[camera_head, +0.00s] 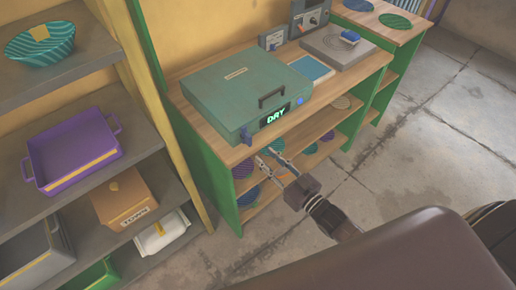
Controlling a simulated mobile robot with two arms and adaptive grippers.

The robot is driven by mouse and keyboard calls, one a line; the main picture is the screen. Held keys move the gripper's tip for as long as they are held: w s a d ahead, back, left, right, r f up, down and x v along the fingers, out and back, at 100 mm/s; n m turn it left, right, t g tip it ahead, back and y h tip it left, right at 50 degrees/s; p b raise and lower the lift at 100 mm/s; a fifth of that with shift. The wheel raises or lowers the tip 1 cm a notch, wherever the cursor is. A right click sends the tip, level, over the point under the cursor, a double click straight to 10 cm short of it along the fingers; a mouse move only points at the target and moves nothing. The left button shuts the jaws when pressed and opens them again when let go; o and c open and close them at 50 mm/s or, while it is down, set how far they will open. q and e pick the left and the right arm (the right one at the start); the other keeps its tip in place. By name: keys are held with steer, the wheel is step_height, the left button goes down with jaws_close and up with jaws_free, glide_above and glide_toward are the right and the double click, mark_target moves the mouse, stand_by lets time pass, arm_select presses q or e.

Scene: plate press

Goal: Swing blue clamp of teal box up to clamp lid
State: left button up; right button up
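The teal box (235,85) stands on the wooden counter with its lid down. A dark handle and a lit display reading "DRY" are on its front. A small blue part (300,101) shows at the right end of the front. My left gripper is not in view.
Shelves at left hold a teal striped bowl (40,44), a purple tray (73,158) and an orange box (125,198). Striped plates fill the shelves under the counter (191,103). A grey plate with a blue item (350,38) is at back right. Floor at right is clear.

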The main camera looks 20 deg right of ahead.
steer(key=shift+v, duration=2.05)
steer(key=s+d+f+m+g+h, duration=0.1)
steer(key=s+f+g+h, duration=0.2)
steer(key=f, duration=0.7)
steer(key=s+d+f+g+b, duration=0.1)
steer(key=s+d+f+g, duration=0.1)
steer(key=s+f, duration=0.6)
steer(key=s+d+f+m+g+h, duration=0.1)
steer(key=s+f+g+h, duration=0.15)
steer(key=f, duration=1.05)
steer(key=s+a+f+g, duration=0.1)
steer(key=s+f+g, duration=0.3)
steer(key=s+f, duration=0.3)
steer(key=s+a+f+g+b, duration=0.1)
steer(key=s+f+g, duration=0.3)
steer(key=s, duration=1.4)
step_height(320, 180, down, 4)
steer(key=shift+s+r+n+h, duration=0.15)
steer(key=shift+s+n+h, duration=0.05)
steer(key=shift+n+h, duration=0.15)
